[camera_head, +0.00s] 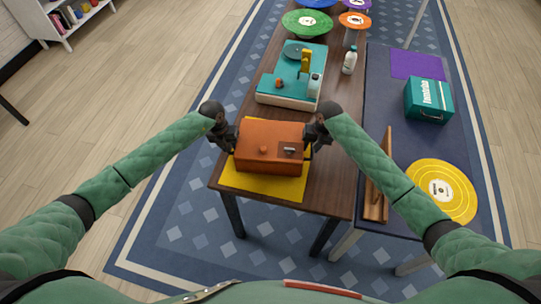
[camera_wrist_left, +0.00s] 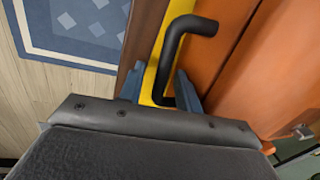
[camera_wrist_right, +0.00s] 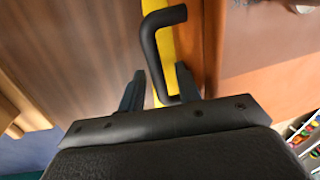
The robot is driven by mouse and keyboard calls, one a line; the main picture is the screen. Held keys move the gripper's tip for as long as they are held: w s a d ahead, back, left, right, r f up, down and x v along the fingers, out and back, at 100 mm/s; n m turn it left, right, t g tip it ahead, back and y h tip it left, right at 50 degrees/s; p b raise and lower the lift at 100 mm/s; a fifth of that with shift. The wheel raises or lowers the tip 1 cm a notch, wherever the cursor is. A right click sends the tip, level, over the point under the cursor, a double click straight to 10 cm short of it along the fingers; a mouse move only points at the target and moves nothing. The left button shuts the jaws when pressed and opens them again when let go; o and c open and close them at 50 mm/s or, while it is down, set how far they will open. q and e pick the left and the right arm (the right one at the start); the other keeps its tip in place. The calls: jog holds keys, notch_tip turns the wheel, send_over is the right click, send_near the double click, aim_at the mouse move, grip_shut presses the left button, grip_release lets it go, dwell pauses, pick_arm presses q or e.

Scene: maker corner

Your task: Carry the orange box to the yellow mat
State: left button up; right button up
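The orange box (camera_head: 268,148) is on the table, over the yellow mat (camera_head: 262,187), whose front and side edges show around it. Most of the mat is hidden under the box. My left gripper (camera_head: 230,138) is at the box's left side. In the left wrist view its fingers (camera_wrist_left: 160,90) stand apart on either side of a black bar handle (camera_wrist_left: 187,27), with a gap showing. My right gripper (camera_head: 312,137) is at the right side. In the right wrist view its fingers (camera_wrist_right: 158,90) are also apart around the other black handle (camera_wrist_right: 150,35).
A side table to the right holds a teal box (camera_head: 428,101), a purple mat (camera_head: 417,64), a yellow disc (camera_head: 441,208) and a wooden stand (camera_head: 375,200).

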jog(key=shift+r, duration=0.1)
pick_arm(q)
notch_tip(320, 180, up, 8)
jog(key=a, duration=0.1)
jog(key=shift+a, duration=0.2)
pick_arm(e)
notch_tip(320, 180, up, 12)
jog(key=d, duration=0.2)
jog(key=shift+f, duration=0.2)
dwell(0.3)
pick_arm(q)
jog(key=shift+w+f, duration=0.1)
pick_arm(e)
jog(key=shift+s, duration=0.1)
